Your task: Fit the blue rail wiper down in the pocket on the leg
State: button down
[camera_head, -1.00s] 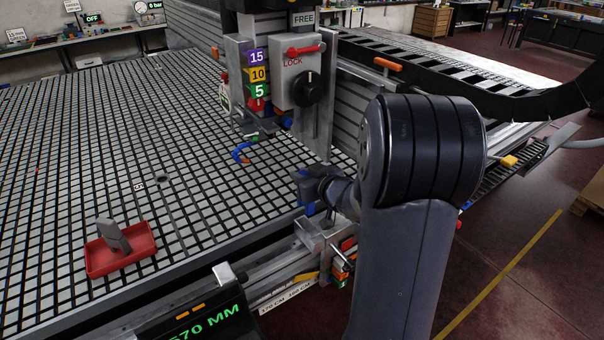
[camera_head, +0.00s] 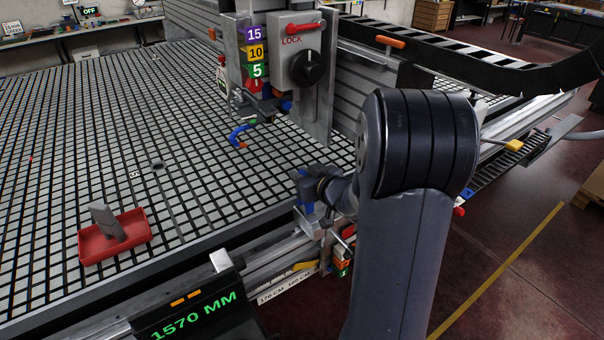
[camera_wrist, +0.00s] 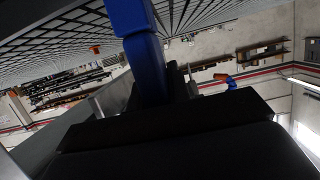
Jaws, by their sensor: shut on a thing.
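The blue rail wiper (camera_head: 304,188) is held in my gripper (camera_head: 315,183) over the front edge of the grid table. In the wrist view the blue wiper (camera_wrist: 146,65) stands out from between my dark fingers (camera_wrist: 150,98). A grey metal bracket (camera_head: 311,219), which looks like the leg's pocket, is just below the wiper. The wiper's lower end overlaps the bracket in the head view. I cannot tell whether it is inside the pocket or only in front of or above it.
The gantry head with a lock panel (camera_head: 304,66) stands behind my gripper. A red tray (camera_head: 84,247) holding a grey block (camera_head: 106,222) is at the left on the grid table (camera_head: 60,150). A display (camera_head: 196,312) reads 1570 MM at the front edge.

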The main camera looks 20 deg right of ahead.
aim_at(302, 205)
jog(key=shift+f+b, duration=3.45)
jog(key=shift+f, duration=0.95)
jog(key=c, duration=1.3)
grip_release()
jog(key=shift+o, duration=0.2)
jog(key=p+v, duration=0.1)
jog(key=v, duration=0.8)
jog(key=shift+s+d+r, duration=0.15)
jog(key=shift+s+r, duration=0.05)
jog(key=shift+s, duration=0.05)
jog(key=shift+s+r, duration=0.1)
jog(key=shift+s, duration=0.45)
jog(key=shift+w, duration=0.1)
